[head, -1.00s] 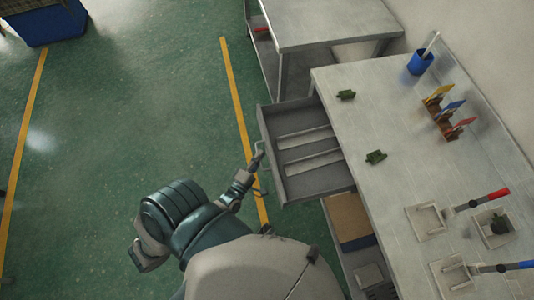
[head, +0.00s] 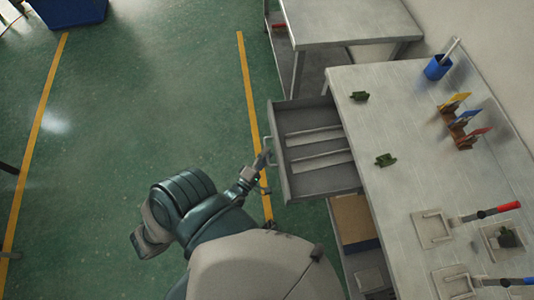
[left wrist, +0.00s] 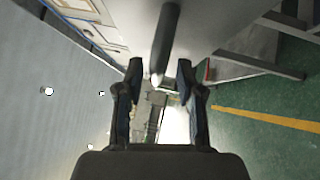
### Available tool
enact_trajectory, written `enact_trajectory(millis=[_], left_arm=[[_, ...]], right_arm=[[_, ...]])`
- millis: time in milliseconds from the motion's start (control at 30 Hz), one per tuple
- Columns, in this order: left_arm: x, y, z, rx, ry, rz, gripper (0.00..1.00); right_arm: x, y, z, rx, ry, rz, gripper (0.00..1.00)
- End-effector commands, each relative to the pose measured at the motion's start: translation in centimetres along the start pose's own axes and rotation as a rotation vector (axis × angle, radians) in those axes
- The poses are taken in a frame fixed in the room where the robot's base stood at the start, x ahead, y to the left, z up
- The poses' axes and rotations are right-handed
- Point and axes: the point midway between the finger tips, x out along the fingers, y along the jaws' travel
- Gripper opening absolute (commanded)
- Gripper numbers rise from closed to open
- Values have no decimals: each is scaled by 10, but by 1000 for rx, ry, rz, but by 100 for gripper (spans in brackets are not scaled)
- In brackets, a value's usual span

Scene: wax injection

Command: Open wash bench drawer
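The grey drawer (head: 327,183) of the wash bench (head: 392,105) is pulled well out on the bench's left side. Two pale strips lie in it. Its handle (head: 269,191) is on the outer front. My left gripper (head: 264,162) is at that handle, small and partly hidden in the head view. In the left wrist view, the two dark fingers of my left gripper (left wrist: 160,85) are apart. The dark handle bar (left wrist: 165,45) runs between their tips, with a gap showing on both sides. My right gripper is not in view.
Several tools stand on the bench top, with two small green pieces (head: 359,96) near its edge. Another grey table (head: 350,20) stands beyond the drawer. A box (head: 352,218) sits on the shelf below.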

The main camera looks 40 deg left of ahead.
Motion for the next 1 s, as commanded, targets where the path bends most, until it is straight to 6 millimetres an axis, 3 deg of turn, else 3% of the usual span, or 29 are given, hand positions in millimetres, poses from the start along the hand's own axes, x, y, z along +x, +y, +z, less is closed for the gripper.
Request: enact_trajectory(millis=[300, 500, 700, 1000], left_arm=[[-68, -2, 1, 1, -1, -8, 37], [-102, -2, 2, 0, -1, -7, 37], [-114, -2, 2, 0, -1, -5, 37], [-114, -2, 2, 0, -1, -5, 37]], right_arm=[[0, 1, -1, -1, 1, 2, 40], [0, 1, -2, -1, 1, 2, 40], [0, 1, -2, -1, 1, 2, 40], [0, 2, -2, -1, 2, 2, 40]])
